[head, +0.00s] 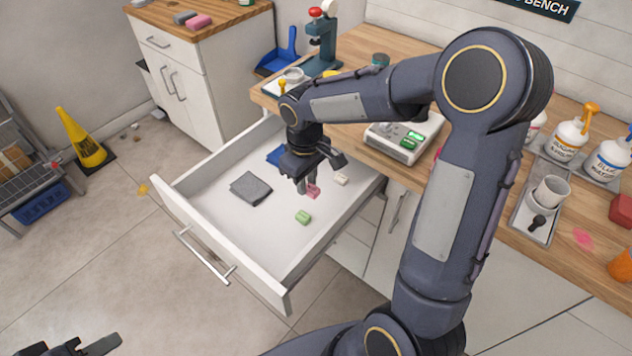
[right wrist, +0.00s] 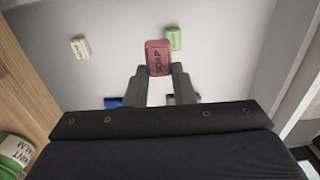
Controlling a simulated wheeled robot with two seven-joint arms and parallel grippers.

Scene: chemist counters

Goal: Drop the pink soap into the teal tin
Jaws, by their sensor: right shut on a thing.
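My right gripper (head: 307,187) reaches down into the open drawer and is shut on the pink soap (head: 314,192). In the right wrist view the pink soap (right wrist: 158,57), marked SOAP, sits between the two fingertips (right wrist: 158,73). Whether it touches the drawer floor is unclear. A small round teal tin (head: 380,60) stands at the back of the wooden counter, beyond my right forearm; its inside is not clear. My left gripper (head: 88,346) shows only partly at the bottom left edge, its jaw opening unclear.
The white drawer (head: 225,225) also holds a grey cloth (head: 251,188), a green soap (head: 302,217), a cream soap (head: 341,179) and a blue item (head: 276,156). A white scale (head: 385,146) and a green press (head: 322,45) stand on the counter. Bottles (head: 568,138) stand at right.

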